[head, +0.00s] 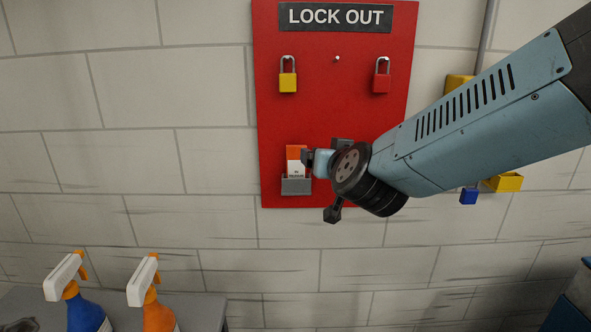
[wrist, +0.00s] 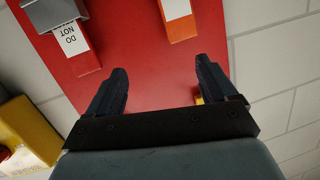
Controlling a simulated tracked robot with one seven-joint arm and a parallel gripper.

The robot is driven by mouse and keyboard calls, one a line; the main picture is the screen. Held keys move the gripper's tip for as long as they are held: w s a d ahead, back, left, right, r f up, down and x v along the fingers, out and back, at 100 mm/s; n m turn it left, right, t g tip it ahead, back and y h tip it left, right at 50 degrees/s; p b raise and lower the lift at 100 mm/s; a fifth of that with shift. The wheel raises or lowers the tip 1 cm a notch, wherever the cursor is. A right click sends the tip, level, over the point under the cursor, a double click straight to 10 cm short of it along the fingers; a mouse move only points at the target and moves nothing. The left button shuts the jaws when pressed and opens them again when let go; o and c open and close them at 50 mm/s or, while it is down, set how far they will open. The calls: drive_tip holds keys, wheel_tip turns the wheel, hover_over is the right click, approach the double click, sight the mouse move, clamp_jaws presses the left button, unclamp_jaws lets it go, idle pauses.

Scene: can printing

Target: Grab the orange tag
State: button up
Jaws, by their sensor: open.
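The orange tag (head: 292,152), orange above and white below, stands in a grey holder (head: 296,187) at the lower left of the red board. In the wrist view the orange tag (wrist: 182,27) is at the top, beyond the fingertips and nearer the right finger's side. My gripper (head: 308,159) is just right of the tag in the head view, partly hidden by my own wrist. In the wrist view my gripper (wrist: 160,66) is open, with nothing between its fingertips.
The red LOCK OUT board (head: 335,105) carries a yellow padlock (head: 288,82) and a red padlock (head: 381,82). A red "DO NOT" tag (wrist: 84,62) is in a grey holder beside the orange one. Spray bottles (head: 155,312) stand lower left. A blue padlock (head: 469,196) hangs right.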

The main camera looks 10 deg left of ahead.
drive_tip(key=t+h, duration=0.1)
drive_tip(key=t, duration=0.1)
approach(296, 152)
drive_tip(key=s+d, duration=0.1)
drive_tip(key=s, duration=0.1)
drive_tip(key=shift+t+h, duration=0.3)
drive_tip(key=shift+h, duration=0.1)
drive_tip(key=x, duration=1.2)
drive_tip(key=shift+w+a+f, duration=0.2)
drive_tip(key=shift+w+a, duration=0.1)
drive_tip(key=shift+a, duration=0.2)
drive_tip(key=c, duration=1)
